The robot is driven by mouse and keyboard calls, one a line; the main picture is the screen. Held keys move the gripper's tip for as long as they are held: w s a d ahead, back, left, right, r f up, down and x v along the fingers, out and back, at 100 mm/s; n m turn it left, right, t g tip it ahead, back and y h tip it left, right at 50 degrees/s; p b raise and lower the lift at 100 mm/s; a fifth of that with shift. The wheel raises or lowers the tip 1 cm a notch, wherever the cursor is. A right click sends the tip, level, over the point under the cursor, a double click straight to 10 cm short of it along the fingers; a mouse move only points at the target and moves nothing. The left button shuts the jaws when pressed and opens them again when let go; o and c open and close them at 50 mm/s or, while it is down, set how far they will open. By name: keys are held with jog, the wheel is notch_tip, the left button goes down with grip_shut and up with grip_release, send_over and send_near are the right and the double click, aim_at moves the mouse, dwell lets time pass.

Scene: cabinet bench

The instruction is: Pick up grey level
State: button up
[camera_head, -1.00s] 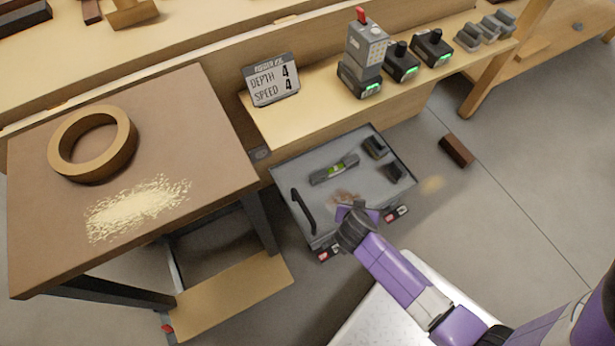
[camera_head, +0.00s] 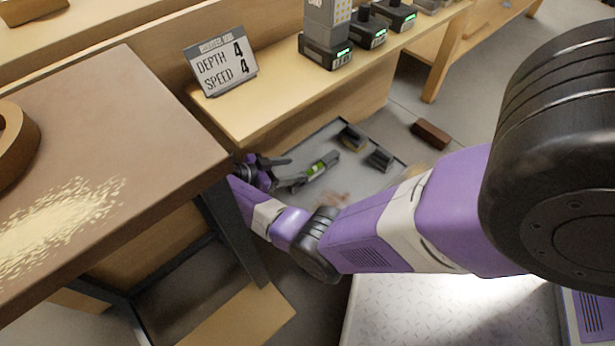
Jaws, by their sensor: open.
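The grey level (camera_head: 325,161), with a bright green vial in its middle, lies on the grey top of the toolbox or tray (camera_head: 365,183) low on the floor side of the bench. My gripper (camera_head: 291,172) is open at the level's left end. Its fingers point right towards the level. I cannot tell whether they touch the level or are around its end. My arm hides the near part of the grey top.
Two dark blocks (camera_head: 380,159) (camera_head: 352,137) lie right of the level. The brown table (camera_head: 140,120) stands close left of my gripper. A sign (camera_head: 221,63) and chargers (camera_head: 325,52) stand on the bench shelf. A brown block (camera_head: 430,134) lies on the floor.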

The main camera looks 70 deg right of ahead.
aim_at(313, 168)
jog(key=b+x, duration=0.1)
jog(key=x, duration=0.2)
jog(key=b+x, duration=0.1)
jog(key=x, duration=0.3)
jog(key=shift+s, duration=0.5)
grip_shut()
